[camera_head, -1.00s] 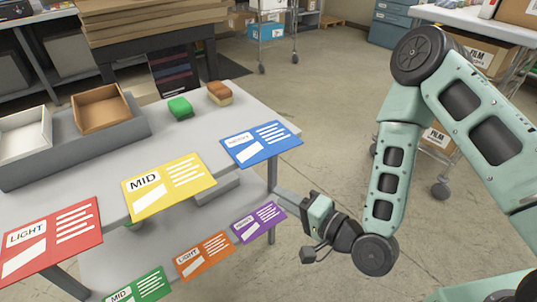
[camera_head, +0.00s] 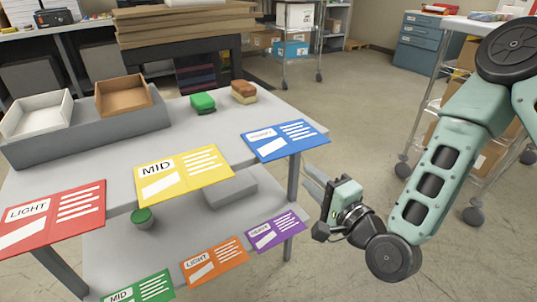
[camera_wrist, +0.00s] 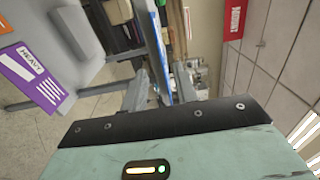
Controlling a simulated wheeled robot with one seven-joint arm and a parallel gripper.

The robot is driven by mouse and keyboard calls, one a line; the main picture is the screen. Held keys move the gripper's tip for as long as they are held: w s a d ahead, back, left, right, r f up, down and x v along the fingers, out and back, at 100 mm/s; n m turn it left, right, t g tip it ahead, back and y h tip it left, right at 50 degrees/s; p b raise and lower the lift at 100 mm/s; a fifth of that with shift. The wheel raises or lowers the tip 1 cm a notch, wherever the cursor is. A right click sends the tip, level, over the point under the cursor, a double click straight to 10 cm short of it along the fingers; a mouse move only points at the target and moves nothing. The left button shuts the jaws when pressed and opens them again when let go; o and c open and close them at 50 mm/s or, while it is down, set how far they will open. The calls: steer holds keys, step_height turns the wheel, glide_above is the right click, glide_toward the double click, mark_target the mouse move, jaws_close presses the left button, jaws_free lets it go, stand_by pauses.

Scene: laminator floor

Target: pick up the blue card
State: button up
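The blue card (camera_head: 285,140) lies flat at the right front corner of the table's upper top, jutting past the edge. In the wrist view its thin blue edge (camera_wrist: 161,50) shows edge-on, in line with the gap between my fingers. My gripper (camera_head: 313,183) is open and empty, just right of and apparently below the card in the head view. Its two fingers also show in the wrist view (camera_wrist: 160,90), parted on either side of the blue edge. I cannot tell how far the card reaches between them; no grip on it shows.
Yellow (camera_head: 184,175) and red (camera_head: 52,217) cards overhang the same edge. Purple (camera_head: 275,231), orange (camera_head: 214,262) and green (camera_head: 140,287) cards lie on the lower shelf (camera_head: 105,255). A tray holder (camera_head: 90,137) and two small blocks stand on top. Floor right of the table is open.

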mark_target(285, 156)
steer(key=shift+x, duration=5.35)
steer(key=shift+f, duration=0.15)
jaws_close()
